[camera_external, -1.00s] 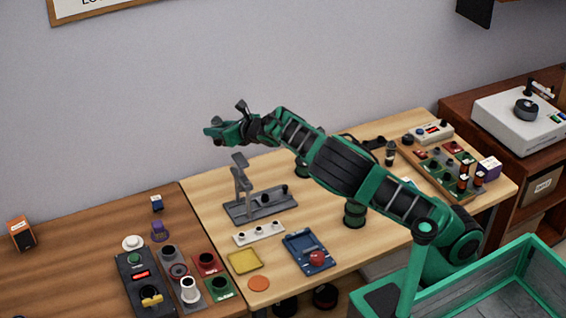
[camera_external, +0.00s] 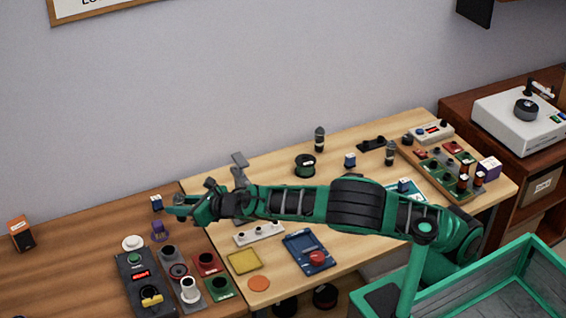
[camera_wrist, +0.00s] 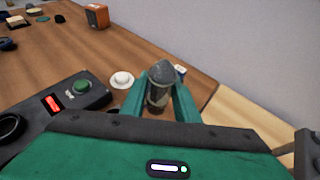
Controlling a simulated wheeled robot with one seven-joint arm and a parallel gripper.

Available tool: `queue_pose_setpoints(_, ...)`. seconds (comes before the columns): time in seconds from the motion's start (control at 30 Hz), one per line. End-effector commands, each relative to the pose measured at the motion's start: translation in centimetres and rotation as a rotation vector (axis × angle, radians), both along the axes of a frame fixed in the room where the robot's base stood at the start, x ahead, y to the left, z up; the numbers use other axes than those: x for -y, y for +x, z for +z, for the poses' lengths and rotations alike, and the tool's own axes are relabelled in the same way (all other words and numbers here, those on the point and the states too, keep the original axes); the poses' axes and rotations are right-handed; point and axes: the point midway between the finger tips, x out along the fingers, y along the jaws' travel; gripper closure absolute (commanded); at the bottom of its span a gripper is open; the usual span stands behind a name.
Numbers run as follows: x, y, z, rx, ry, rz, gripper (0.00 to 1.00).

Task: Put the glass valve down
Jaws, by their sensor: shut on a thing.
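The glass valve (camera_wrist: 158,92) is a dark grey, dome-topped cylinder with a lighter band near its lower end. In the wrist view my gripper (camera_wrist: 160,104) is shut on it, with a green finger on each side. The fingers hide part of its sides and its bottom. In the external view my gripper (camera_external: 178,206) is low over the right part of the brown table, near the joint with the lighter table. The valve cannot be made out clearly there. Whether it touches the table cannot be told.
Near my gripper are a purple piece (camera_external: 160,231), a white round dish (camera_external: 133,243), a small blue-and-white box (camera_external: 156,202) and a black test box (camera_external: 131,285). Several coloured sockets, one red (camera_external: 207,263), stand in front. The brown table's back left is mostly clear, with an orange box (camera_external: 20,233).

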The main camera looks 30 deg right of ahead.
Motion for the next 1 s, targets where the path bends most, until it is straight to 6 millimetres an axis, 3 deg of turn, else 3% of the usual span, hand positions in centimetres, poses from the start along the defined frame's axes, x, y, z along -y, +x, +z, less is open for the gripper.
queue_pose_setpoints(0.17,0.0,0.0,-1.1,0.001,-0.003,-0.001,0.95)
queue_pose_setpoints(0.73,0.1,0.1,-7.6,0.002,-0.004,0.000,0.95)
queue_pose_setpoints(1.0,0.0,0.1,-7.9,0.001,0.000,-0.001,0.95)
